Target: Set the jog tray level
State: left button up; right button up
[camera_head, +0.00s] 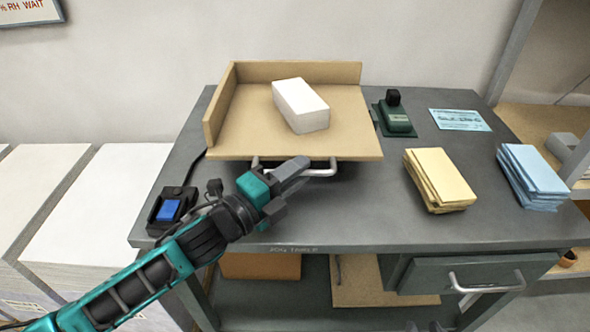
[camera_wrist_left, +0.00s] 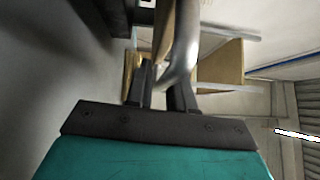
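The jog tray (camera_head: 240,138) is a tan board on the table with raised walls along its back and left sides. A white paper stack (camera_head: 301,104) lies on it, turned at an angle. A metal bar handle (camera_head: 322,171) runs along the tray's front edge; it also shows in the left wrist view (camera_wrist_left: 184,50). My left gripper (camera_head: 298,172) is at the handle's middle, its fingers (camera_wrist_left: 163,92) close on both sides of the bar and seemingly shut on it. I cannot tell the tray's exact tilt. Only a tip of my right gripper (camera_head: 430,327) shows at the bottom edge.
A dark device with a blue screen (camera_head: 170,210) stands left on the grey table (camera_head: 365,215). A green device (camera_head: 396,118), a pale blue card (camera_head: 459,120), a cream stack (camera_head: 440,178) and a blue stack (camera_head: 532,176) stand right. A drawer (camera_head: 440,275) is below.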

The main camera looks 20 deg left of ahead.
pick_arm(q)
jog(key=shift+o, duration=1.3)
jog(key=shift+f, duration=0.15)
pick_arm(e)
jog(key=shift+s+d+f, duration=0.1)
jog(key=shift+s+f, duration=0.05)
jog(key=shift+f, duration=0.15)
pick_arm(q)
jog(key=v, duration=1.3)
jog(key=shift+w, duration=0.1)
pick_arm(e)
jog(key=shift+r, duration=0.1)
